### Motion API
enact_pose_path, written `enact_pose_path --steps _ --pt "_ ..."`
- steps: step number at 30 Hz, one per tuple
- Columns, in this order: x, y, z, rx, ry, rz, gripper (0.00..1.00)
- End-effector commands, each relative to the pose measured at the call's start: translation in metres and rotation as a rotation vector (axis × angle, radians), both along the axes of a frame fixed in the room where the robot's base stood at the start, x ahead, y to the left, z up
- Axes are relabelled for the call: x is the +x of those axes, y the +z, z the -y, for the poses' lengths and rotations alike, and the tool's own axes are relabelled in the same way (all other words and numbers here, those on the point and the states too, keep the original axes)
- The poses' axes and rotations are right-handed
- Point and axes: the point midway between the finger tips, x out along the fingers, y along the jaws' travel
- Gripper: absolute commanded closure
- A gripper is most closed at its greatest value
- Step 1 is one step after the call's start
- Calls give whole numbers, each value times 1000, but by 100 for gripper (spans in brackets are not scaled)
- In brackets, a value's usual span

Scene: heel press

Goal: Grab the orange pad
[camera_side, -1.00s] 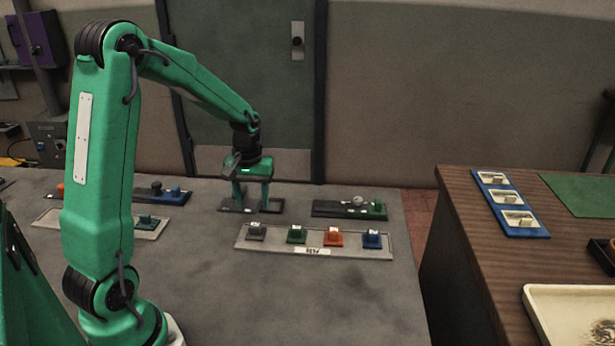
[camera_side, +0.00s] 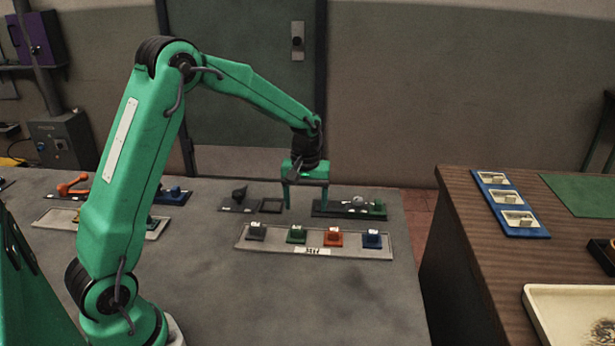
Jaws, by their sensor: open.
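The orange pad (camera_side: 333,240) sits in a grey tray (camera_side: 268,249) on the table, third from the left in a row of pads. A green pad (camera_side: 297,235) is to its left and a blue pad (camera_side: 372,240) to its right. A dark grey pad (camera_side: 257,232) is at the left end. My gripper (camera_side: 306,203) points down with its two fingers apart and nothing between them. In the picture it is above and behind the row, up and left of the orange pad, apart from it.
A dark base with a gauge and a green block (camera_side: 350,207) stands just right of my gripper. A dark fixture with a knob and a square frame (camera_side: 250,204) is to its left. A brown table (camera_side: 480,270) stands at the right past a gap. The grey table's front is clear.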

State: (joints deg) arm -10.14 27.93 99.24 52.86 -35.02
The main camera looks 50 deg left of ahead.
Motion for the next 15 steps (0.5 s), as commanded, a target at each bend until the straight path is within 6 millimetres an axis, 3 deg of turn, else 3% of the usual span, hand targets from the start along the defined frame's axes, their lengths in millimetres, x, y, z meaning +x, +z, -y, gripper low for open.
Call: enact_pose_path --steps 1,6,15 --pt "12 -3 17 0 -7 -1 29" --pt "35 -7 52 0 -2 -1 29" --pt "42 -10 63 0 4 0 29"
